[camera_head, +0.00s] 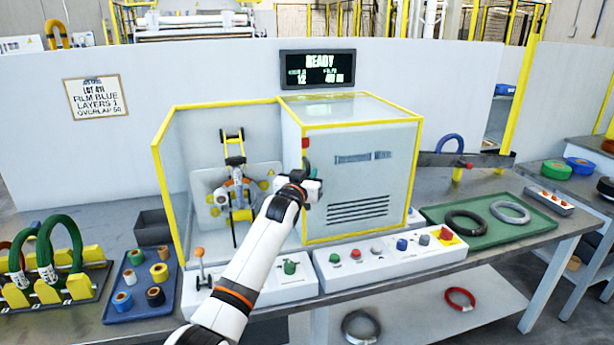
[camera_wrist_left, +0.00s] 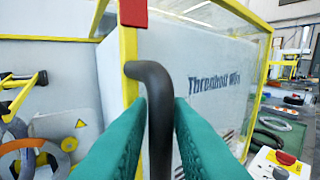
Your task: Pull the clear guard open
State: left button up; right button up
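The clear guard has a yellow frame (camera_head: 215,104) around the wrapping machine. In the head view its left bay shows the coil head (camera_head: 236,190), with a grey housing (camera_head: 360,180) to the right. A black bar handle (camera_wrist_left: 152,72) stands at the yellow upright (camera_wrist_left: 129,60) at the housing's left front edge, below a red block (camera_wrist_left: 133,12). My left gripper (camera_head: 309,188) is at this handle. In the left wrist view its green fingers (camera_wrist_left: 160,112) lie on both sides of the bar and appear closed on it. My right gripper is not in view.
A control panel (camera_head: 390,262) with buttons and a lever (camera_head: 200,268) stand in front. A blue tray of tape rolls (camera_head: 138,285) and a rack with green coils (camera_head: 62,265) are at left. A green tray (camera_head: 490,222) with two rings is at right. A display (camera_head: 318,68) reads READY.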

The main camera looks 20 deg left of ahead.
pick_arm(q)
jog(key=shift+s, duration=0.15)
jog(key=s+b, duration=0.1)
jog(key=s, duration=1)
jog(key=shift+s+a, duration=0.25)
jog(key=shift+s, duration=0.1)
